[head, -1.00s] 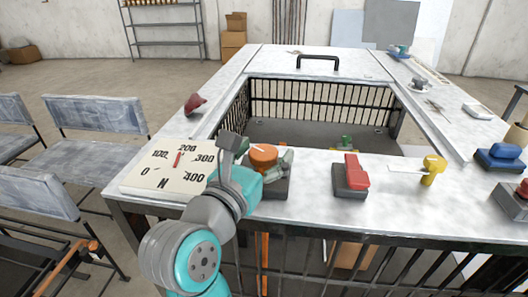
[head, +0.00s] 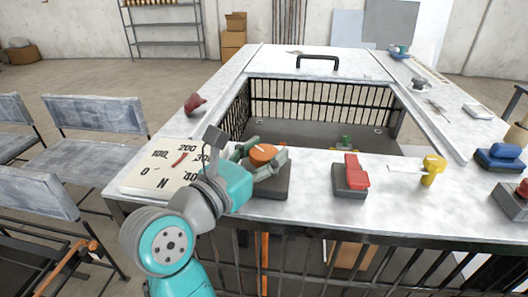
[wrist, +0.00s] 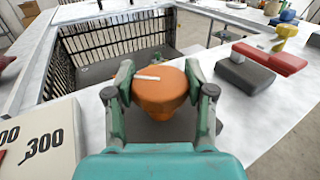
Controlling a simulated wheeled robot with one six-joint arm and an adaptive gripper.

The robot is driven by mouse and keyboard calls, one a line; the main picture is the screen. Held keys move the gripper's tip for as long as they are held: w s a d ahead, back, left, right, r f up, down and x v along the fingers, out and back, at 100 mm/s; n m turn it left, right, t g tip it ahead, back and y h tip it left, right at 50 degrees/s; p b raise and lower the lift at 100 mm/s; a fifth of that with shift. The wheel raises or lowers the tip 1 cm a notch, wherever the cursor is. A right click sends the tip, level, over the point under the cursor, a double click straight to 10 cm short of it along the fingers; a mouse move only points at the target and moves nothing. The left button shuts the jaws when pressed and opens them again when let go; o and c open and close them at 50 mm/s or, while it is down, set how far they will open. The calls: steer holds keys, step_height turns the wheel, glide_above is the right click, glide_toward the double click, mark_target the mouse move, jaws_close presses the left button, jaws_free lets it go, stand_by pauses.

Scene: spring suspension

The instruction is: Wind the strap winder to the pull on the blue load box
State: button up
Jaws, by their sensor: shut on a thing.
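The strap winder is an orange round knob (head: 263,154) on a dark grey base (head: 272,188) at the table's near edge. My gripper (head: 261,162) is shut on the orange knob, with one finger on each side. In the wrist view the knob (wrist: 160,92) sits between the green fingers, and a white mark shows on its top. A white dial board (head: 150,181) marked 0 to 400 and N lies left of the winder. Its red needle (head: 180,160) points between 200 and 300. A blue block (head: 500,154) sits at the right edge; I see no readable number on it.
A red block on a dark base (head: 350,178) stands right of the winder, then a yellow part (head: 432,170). A dark red piece (head: 194,103) lies at the left. A barred opening is behind the winder. Chairs stand left of the table.

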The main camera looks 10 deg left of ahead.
steer(key=o, duration=1.2)
steer(key=shift+s, duration=0.1)
steer(key=v, duration=1.2)
